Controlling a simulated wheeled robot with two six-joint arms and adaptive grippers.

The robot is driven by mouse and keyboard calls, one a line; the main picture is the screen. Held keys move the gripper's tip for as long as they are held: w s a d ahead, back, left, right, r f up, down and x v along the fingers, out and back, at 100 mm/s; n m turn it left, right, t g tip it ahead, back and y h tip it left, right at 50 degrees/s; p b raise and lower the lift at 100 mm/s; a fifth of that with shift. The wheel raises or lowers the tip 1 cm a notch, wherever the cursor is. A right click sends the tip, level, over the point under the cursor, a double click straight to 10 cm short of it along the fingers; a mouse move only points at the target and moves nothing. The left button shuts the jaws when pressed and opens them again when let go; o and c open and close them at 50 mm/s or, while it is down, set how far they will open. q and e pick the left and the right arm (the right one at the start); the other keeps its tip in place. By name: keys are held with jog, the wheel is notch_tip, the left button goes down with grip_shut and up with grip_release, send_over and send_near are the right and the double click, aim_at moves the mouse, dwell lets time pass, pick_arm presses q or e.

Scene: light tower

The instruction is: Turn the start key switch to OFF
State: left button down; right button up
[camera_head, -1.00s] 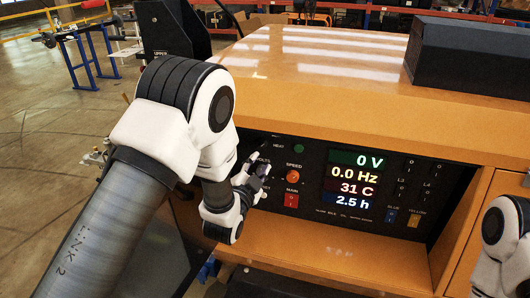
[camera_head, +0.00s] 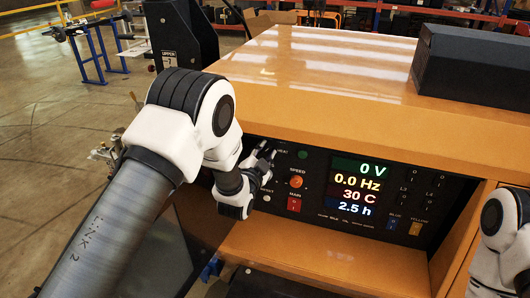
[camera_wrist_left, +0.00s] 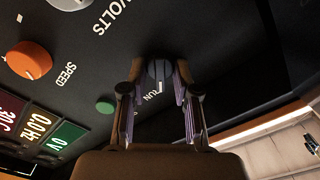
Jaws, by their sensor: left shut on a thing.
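The start key switch is a dark grey knob (camera_wrist_left: 157,72) with a white mark, seen in the left wrist view. Its mark points towards a partly covered label ending in "UN" on the black control panel (camera_wrist_left: 80,62). My left gripper (camera_wrist_left: 158,88) has a finger on each side of the knob and is shut on it. In the head view the left gripper (camera_head: 264,160) is at the upper left of the panel, and the switch is hidden behind its fingers. My right gripper is out of view; only part of the right arm shows at the right edge.
An orange speed knob (camera_head: 296,182), a green heat lamp (camera_head: 303,154) and a red main switch (camera_head: 294,204) are close to the left gripper. A lit display (camera_head: 357,187) reads 0 V and 0.0 Hz. The orange hood (camera_head: 330,100) overhangs the panel.

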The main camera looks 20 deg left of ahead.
pick_arm(q)
jog(key=shift+f, duration=0.1)
jog(key=n+b, duration=0.3)
jog(key=n, duration=0.1)
jog(key=shift+f, duration=0.1)
jog(key=n+b, duration=0.2)
jog(key=n, duration=0.1)
jog(key=shift+a+n, duration=0.15)
jog(key=shift+n, duration=0.15)
jog(key=shift+n+b, duration=0.5)
jog(key=shift+r, duration=0.2)
jog(key=c, duration=1.2)
grip_release()
jog(key=shift+c, duration=0.2)
jog(key=shift+s, duration=0.1)
